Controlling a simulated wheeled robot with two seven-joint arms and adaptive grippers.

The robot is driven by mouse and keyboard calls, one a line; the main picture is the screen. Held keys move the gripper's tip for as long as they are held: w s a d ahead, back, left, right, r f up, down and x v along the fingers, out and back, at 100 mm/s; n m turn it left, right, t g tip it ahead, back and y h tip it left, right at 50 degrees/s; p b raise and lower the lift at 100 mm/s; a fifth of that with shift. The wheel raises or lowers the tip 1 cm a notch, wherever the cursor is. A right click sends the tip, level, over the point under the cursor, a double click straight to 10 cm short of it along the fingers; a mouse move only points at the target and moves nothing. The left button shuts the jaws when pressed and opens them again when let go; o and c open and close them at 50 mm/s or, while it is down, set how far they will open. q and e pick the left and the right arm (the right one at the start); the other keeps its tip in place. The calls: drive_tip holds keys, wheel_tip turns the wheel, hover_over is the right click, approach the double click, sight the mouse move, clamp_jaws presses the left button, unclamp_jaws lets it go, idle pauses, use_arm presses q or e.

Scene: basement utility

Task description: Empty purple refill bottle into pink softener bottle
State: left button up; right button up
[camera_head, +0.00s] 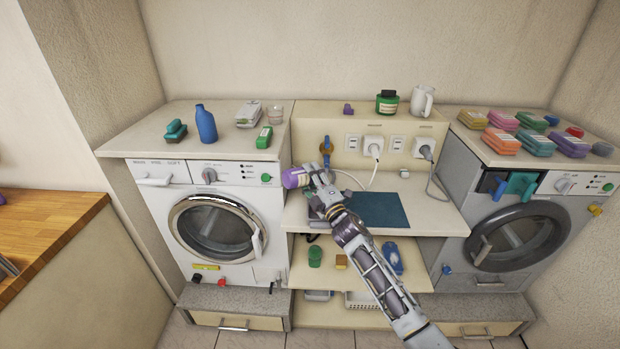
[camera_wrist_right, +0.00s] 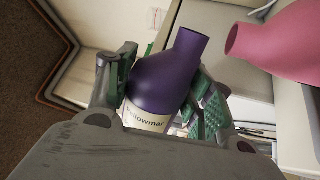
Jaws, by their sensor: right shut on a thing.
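My right gripper (camera_head: 312,187) is shut on the purple refill bottle (camera_head: 295,178), held tilted above the left part of the middle counter. In the right wrist view my right gripper (camera_wrist_right: 168,92) has its green-padded fingers on both sides of the purple bottle (camera_wrist_right: 165,78), which has a white label and an open neck. The pink softener bottle (camera_wrist_right: 282,42) is at the upper right of that view, its neck turned toward the purple neck, with a gap between them. I cannot make out the pink bottle in the head view. My left gripper is out of view.
A dark blue mat (camera_head: 383,210) lies right of my gripper on the middle counter (camera_head: 440,212). A blue bottle (camera_head: 206,124) stands above the left washer (camera_head: 215,228). Plugs with cables (camera_head: 375,148) hang behind. Several coloured packs (camera_head: 502,141) cover the right machine's top.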

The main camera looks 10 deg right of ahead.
drive_tip(key=shift+f+n+y, duration=0.15)
drive_tip(key=shift+n+y, duration=0.15)
drive_tip(key=shift+n, duration=0.3)
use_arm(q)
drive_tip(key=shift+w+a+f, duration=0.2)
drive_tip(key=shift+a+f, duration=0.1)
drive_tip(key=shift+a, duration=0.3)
use_arm(e)
drive_tip(key=shift+a+n, duration=0.1)
drive_tip(key=shift+n, duration=0.2)
use_arm(q)
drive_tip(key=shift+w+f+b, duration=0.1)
drive_tip(key=shift+b, duration=0.25)
use_arm(e)
drive_tip(key=shift+n, duration=0.3)
drive_tip(key=shift+f+n+y, duration=0.1)
drive_tip(key=shift+n+y, duration=0.3)
drive_tip(key=shift+n, duration=0.2)
drive_tip(key=shift+s+n+g+b, duration=0.1)
drive_tip(key=shift+n+g+b, duration=0.2)
drive_tip(key=shift+n, duration=0.2)
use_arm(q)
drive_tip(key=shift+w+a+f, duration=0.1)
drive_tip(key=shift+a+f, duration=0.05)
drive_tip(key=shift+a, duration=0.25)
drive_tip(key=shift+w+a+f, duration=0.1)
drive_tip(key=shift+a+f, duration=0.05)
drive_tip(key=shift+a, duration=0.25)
use_arm(e)
drive_tip(key=shift+a, duration=0.1)
